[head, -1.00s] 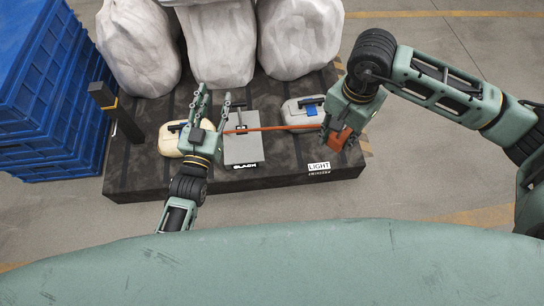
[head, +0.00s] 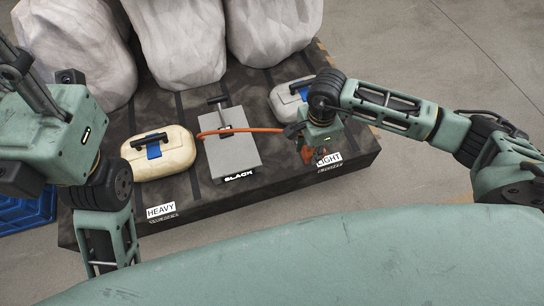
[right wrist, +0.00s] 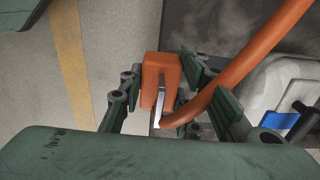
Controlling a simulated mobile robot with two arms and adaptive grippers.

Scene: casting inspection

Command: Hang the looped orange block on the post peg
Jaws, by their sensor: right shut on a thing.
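The orange block (right wrist: 158,72) is between the fingers of my right gripper (right wrist: 162,85), which is shut on it. In the head view this gripper (head: 308,148) hangs over the bench's front right, by the LIGHT label. An orange cord (head: 255,130) runs left from there, bending at its left end over the grey SLACK box (head: 232,155); it also curves up right in the wrist view (right wrist: 245,75). My left gripper (head: 25,85) is raised close to the camera at left; its fingertips are cut off, so its opening is unclear. The post peg is not visible now.
A cream case (head: 160,158) with a blue tag stands left of the SLACK box, and a pale grey case (head: 290,98) right of it. White sacks (head: 270,30) line the back of the dark bench (head: 200,205). A blue crate (head: 25,212) is at lower left.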

